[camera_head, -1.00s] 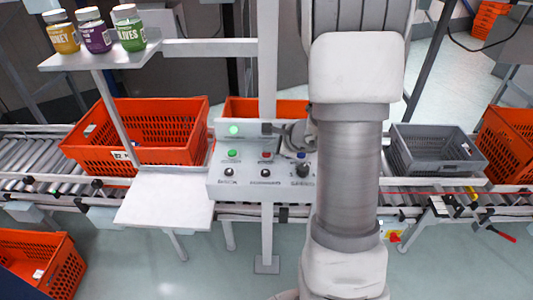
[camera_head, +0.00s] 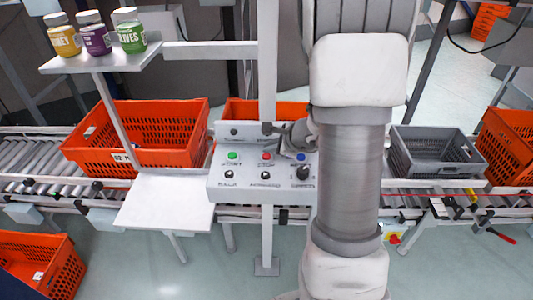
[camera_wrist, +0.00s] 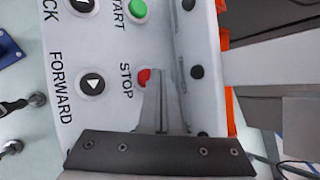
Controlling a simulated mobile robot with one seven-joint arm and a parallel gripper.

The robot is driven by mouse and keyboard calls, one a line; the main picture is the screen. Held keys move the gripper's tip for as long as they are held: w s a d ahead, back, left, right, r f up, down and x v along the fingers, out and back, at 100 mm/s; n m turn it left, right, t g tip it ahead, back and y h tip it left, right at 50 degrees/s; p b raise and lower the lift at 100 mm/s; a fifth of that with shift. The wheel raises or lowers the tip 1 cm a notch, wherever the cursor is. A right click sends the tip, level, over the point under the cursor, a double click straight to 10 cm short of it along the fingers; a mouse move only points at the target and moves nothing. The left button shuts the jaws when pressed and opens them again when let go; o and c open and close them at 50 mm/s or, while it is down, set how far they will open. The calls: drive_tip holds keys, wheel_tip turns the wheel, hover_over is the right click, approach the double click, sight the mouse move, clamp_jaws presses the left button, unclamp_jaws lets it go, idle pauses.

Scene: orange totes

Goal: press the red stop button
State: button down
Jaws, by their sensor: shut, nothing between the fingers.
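The red stop button (camera_head: 267,155) is on the front of a grey control panel (camera_head: 217,184), between a green button (camera_head: 233,155) and a blue one (camera_head: 301,156). In the wrist view the red button (camera_wrist: 144,77) sits beside the printed word STOP. My gripper (camera_wrist: 163,74) is shut and empty. Its fingertips overlap the right edge of the button in that view; I cannot tell whether they touch it. In the head view my arm hides part of the panel's right side. The round lamp (camera_head: 233,131) at the panel's top left is dark.
A grey post (camera_head: 267,80) rises behind the panel. An orange tote (camera_head: 150,130) stands on the conveyor at left, a grey tote (camera_head: 435,150) at right. Jars (camera_head: 130,32) stand on a shelf at upper left.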

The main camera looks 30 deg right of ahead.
sight(270, 157)
drive_tip(key=shift+r, duration=0.3)
drive_tip(key=shift+r+p, duration=1.8)
drive_tip(key=shift+r, duration=0.7)
drive_tip(key=s+a+r+n+g+y, duration=0.1)
drive_tip(key=s+a+r+n+y, duration=0.1)
drive_tip(key=s+a+r+n, duration=0.45)
drive_tip(key=s+a+r+n+g+y, duration=0.1)
drive_tip(key=s+a+r+n+g, duration=0.15)
drive_tip(key=a+r+n, duration=0.55)
drive_tip(key=s+r+n+h, duration=0.1)
drive_tip(key=s+n+h, duration=0.4)
drive_tip(key=s+n, duration=0.4)
drive_tip(key=shift+s+a+n, duration=0.15)
drive_tip(key=shift+s+n, duration=0.2)
drive_tip(key=shift+s, duration=2.6)
